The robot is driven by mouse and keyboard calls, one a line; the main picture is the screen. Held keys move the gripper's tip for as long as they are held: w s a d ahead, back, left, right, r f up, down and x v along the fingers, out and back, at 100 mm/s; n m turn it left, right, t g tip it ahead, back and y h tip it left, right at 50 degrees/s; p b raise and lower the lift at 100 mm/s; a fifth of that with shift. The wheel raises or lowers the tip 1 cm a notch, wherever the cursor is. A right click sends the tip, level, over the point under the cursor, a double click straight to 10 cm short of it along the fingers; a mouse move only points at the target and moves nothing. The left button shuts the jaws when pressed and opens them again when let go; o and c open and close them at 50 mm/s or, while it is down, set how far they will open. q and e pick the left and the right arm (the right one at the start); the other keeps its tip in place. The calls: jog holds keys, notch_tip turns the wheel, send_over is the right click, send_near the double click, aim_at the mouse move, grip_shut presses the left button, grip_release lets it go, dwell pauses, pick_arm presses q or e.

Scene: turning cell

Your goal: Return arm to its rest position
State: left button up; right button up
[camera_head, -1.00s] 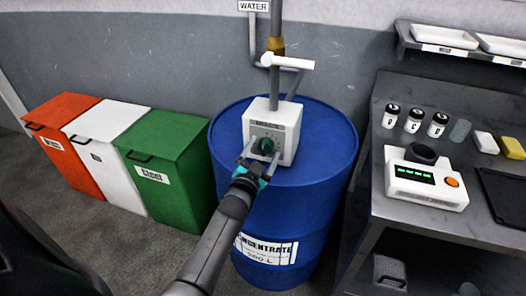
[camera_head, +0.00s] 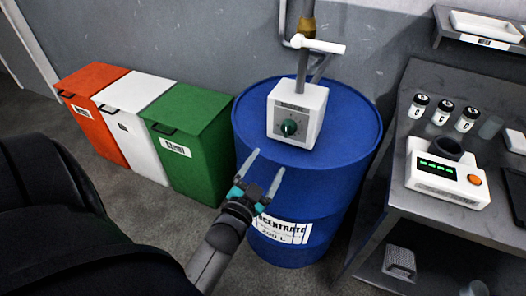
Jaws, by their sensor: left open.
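My left gripper (camera_head: 262,172) is open and empty, in front of the blue concentrate drum (camera_head: 345,165). Its two fingers stand apart and point up and away from me. The white dosing box (camera_head: 312,112) with a green knob (camera_head: 289,128) stands on the drum lid, beyond the fingertips. A gap shows between the fingers and the knob. My left arm comes in from the bottom of the view. My right gripper is not in view.
Orange (camera_head: 88,78), white (camera_head: 125,98) and green (camera_head: 190,120) bins stand along the wall at left. A metal bench (camera_head: 405,195) at right holds several small jars and a white device (camera_head: 447,178) with a green display. Grey floor is clear before the bins.

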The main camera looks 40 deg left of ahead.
pick_arm(q)
jog(key=shift+v, duration=0.8)
jog(key=s+d+f+g+h+b, duration=0.15)
jog(key=s+d+f+g, duration=0.25)
jog(key=f, duration=1)
jog(key=s+d+f+g+h, duration=0.2)
jog(key=s+d+f+g, duration=0.25)
jog(key=f, duration=0.85)
jog(key=s+f+g, duration=0.2)
jog(key=s+f, duration=0.3)
jog(key=s, duration=0.3)
jog(key=s+f+g, duration=0.3)
jog(key=s+f, duration=0.2)
jog(key=s, duration=0.3)
jog(key=s+d+f+g+b, duration=0.1)
jog(key=s+f+g, duration=0.2)
jog(key=s, duration=0.6)
notch_tip(320, 180, down, 3)
jog(key=shift+r+n+h, duration=0.2)
jog(key=shift+n+h, duration=0.1)
jog(key=shift+h, duration=0.15)
